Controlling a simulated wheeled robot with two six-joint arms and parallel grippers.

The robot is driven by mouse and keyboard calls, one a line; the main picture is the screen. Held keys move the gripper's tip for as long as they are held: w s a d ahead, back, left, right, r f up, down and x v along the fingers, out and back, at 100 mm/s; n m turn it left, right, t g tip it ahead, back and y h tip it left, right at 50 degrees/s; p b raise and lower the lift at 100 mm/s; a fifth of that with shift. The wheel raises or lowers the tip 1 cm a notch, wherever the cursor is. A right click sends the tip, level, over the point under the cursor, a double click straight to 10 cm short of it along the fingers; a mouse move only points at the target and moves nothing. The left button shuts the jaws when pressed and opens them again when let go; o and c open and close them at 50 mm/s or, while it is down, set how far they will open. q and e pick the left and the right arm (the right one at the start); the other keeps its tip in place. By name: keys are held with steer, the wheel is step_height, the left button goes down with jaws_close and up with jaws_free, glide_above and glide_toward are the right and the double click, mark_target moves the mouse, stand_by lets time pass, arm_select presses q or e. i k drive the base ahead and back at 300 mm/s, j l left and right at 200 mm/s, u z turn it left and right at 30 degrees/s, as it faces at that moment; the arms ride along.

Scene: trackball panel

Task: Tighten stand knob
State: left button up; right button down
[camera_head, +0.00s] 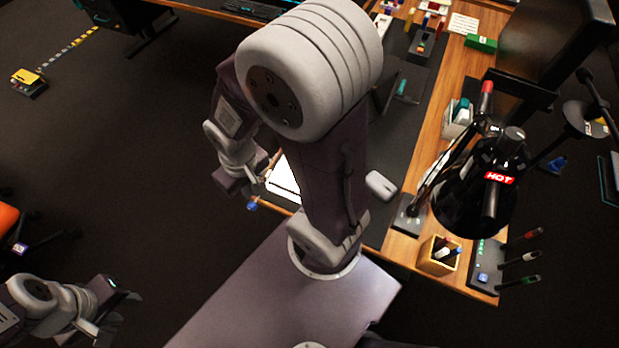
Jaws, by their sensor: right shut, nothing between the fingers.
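A black lamp-like stand (470,200) with a red HOT label stands at the right end of the wooden desk. A grey knob-like cap (514,133) shows on its top; I cannot tell if this is the stand knob. My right gripper (256,186) is shut and empty near the desk's front edge, left of my large arm link and well apart from the stand. My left gripper (118,302) is low at the far left, away from the desk; its fingers are too unclear to read. My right arm hides part of the desk.
A wooden desk (408,245) carries a dark mat (410,150), a white mouse (380,186), a pen box (440,254) and a small bin (458,118). A dark monitor (570,45) stands at the back right. The floor at left is mostly clear.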

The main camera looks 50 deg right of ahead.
mark_target(251, 206)
steer(key=k+j+u, duration=0.2)
steer(key=u, duration=0.3)
steer(key=j+z, duration=0.1)
steer(key=z, duration=0.4)
steer(key=k+z, duration=0.1)
steer(key=z, duration=0.4)
steer(key=k+z, duration=0.1)
steer(key=z, duration=0.9)
steer(key=k+z, duration=0.15)
steer(key=z, duration=0.35)
steer(key=j+z, duration=0.35)
steer(key=j, duration=0.2)
steer(key=j+z, duration=0.3)
steer(key=j, duration=0.3)
steer(key=k+j+z, duration=0.15)
steer(key=j+z, duration=0.2)
steer(key=j, duration=0.15)
